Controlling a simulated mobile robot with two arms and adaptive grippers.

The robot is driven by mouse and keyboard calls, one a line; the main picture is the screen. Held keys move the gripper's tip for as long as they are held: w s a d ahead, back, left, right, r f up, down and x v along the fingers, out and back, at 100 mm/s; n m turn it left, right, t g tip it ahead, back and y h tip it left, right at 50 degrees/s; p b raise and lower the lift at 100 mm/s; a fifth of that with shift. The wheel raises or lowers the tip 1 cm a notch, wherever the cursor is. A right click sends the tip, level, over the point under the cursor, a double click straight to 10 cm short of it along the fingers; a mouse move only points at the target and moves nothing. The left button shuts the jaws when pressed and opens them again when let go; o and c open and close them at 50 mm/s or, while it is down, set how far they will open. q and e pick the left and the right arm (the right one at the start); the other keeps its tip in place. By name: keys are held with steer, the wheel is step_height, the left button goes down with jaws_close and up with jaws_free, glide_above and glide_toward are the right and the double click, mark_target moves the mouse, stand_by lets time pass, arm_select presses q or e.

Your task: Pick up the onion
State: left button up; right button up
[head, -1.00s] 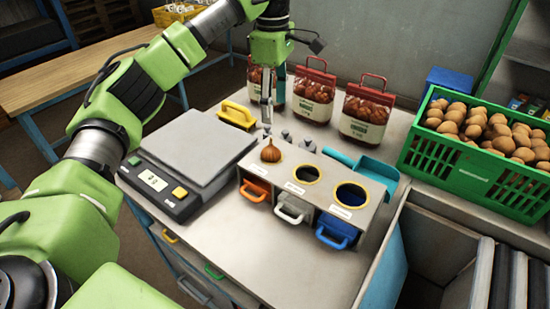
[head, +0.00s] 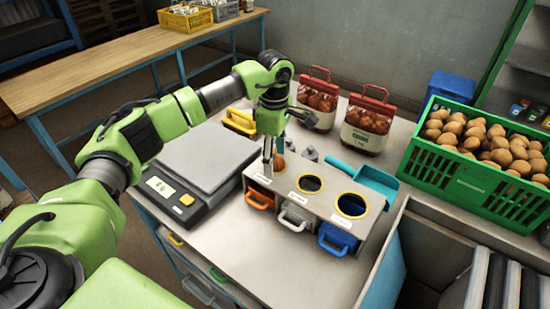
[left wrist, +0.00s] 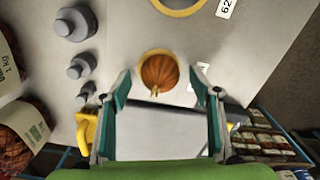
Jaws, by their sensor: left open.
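The brown onion (head: 280,164) sits in the left round opening of a grey box (head: 329,200) with three openings in its top. In the head view my left gripper (head: 273,166) points down at it and hides part of it. In the left wrist view the onion (left wrist: 159,72) lies between the two teal-padded fingertips (left wrist: 160,80) of the open gripper, with a gap on each side. Its stem end faces the gripper. My right gripper is not in view.
A scale (head: 205,158) stands left of the box. Grey weights (head: 310,153) stand behind it, with red-topped sacks (head: 368,120) farther back. A blue scoop (head: 374,182) lies to the right, near a green crate (head: 480,190) of potato-like produce.

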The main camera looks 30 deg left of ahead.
arm_select(q)
steer(key=shift+f, duration=0.35)
steer(key=c, duration=1.3)
steer(key=shift+r, duration=0.1)
